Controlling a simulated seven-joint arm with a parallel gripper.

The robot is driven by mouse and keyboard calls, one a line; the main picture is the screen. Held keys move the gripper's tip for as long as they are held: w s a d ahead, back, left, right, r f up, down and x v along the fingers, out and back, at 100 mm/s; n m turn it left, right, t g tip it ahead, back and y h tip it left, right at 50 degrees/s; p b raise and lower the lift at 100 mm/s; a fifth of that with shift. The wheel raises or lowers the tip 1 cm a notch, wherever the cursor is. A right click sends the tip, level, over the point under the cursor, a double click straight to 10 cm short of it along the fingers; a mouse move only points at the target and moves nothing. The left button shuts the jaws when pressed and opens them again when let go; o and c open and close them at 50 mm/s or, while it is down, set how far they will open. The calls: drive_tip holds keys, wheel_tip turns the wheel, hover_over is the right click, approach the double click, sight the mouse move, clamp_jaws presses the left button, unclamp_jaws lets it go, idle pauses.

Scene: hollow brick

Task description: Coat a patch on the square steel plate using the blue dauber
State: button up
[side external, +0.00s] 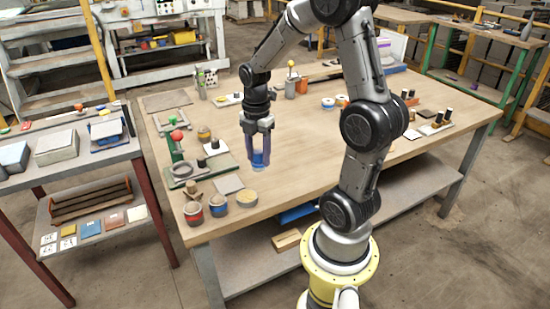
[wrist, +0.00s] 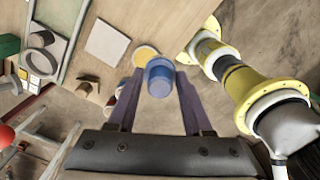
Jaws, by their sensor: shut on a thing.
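My gripper (side external: 259,157) is shut on the blue dauber (side external: 261,161) and holds it above the wooden table. In the wrist view the blue dauber (wrist: 159,78) sits between the two dark fingers, its round end facing the camera. A flat grey square plate (side external: 228,184), which looks like the steel plate, lies on the table to the lower left of the gripper. This plate also shows in the wrist view (wrist: 107,42), up and left of the dauber, apart from it. I see no clear coated patch on it.
Small pots stand at the table's front left corner: one yellow-topped (side external: 247,198), one blue-banded (side external: 218,206), one red-banded (side external: 193,213). A green press with a red knob (side external: 176,136) stands at the left edge. The table's middle (side external: 310,160) is clear.

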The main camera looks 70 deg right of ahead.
drive_tip(key=shift+n, duration=0.5)
drive_tip(key=shift+w+a+f, duration=0.3)
drive_tip(key=shift+w+f, duration=0.3)
drive_tip(key=shift+f, duration=0.85)
drive_tip(key=shift+w+a+f, duration=0.3)
drive_tip(key=shift+w+f, duration=0.25)
drive_tip(key=shift+f, duration=0.95)
drive_tip(key=shift+w+a+f, duration=0.3)
drive_tip(key=shift+w+f, duration=0.3)
drive_tip(key=shift+f, duration=0.85)
drive_tip(key=shift+f, duration=0.6)
wheel_tip(320, 180, up, 7)
